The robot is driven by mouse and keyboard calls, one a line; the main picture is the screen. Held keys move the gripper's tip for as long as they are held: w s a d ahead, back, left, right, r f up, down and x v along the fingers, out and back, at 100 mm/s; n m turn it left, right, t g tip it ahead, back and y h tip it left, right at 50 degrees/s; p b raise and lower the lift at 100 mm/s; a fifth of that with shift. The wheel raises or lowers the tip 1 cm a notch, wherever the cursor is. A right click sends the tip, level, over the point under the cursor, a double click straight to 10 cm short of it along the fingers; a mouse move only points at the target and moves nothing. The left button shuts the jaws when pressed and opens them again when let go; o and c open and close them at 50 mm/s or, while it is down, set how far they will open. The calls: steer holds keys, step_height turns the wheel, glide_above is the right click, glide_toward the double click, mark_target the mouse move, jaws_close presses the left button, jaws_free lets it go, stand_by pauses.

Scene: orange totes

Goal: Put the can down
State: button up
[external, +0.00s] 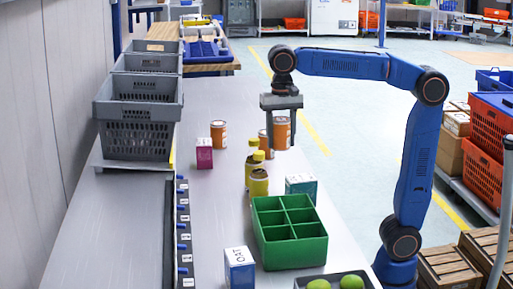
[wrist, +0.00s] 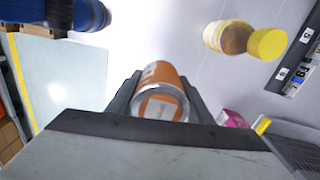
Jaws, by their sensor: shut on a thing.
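My gripper (external: 281,112) points down over the far right part of the grey table (external: 225,105). It is shut on an orange can (external: 282,134), which hangs upright below it. In the wrist view the can (wrist: 164,78) sits between the two dark fingers, its silver rim facing the camera. The gap between the can and the table cannot be judged. A third orange can (external: 218,134) stands farther left on the table.
Two yellow-capped jars (external: 259,182) stand nearer than the held can. A magenta box (external: 204,153), a teal-white box (external: 301,184), a green divided crate (external: 290,256) and a blue-white box (external: 240,268) are around. Grey crates (external: 137,137) stand left. Bare table lies beyond the cans.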

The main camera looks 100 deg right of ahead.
steer(key=w+a+n, duration=0.3)
steer(key=w+n, duration=0.8)
steer(key=w, duration=0.6)
steer(key=m, duration=1)
glide_above(222, 237)
steer(key=shift+d+f, duration=0.1)
steer(key=shift+f, duration=4.8)
steer(key=shift+f, duration=0.1)
steer(key=o, duration=1.3)
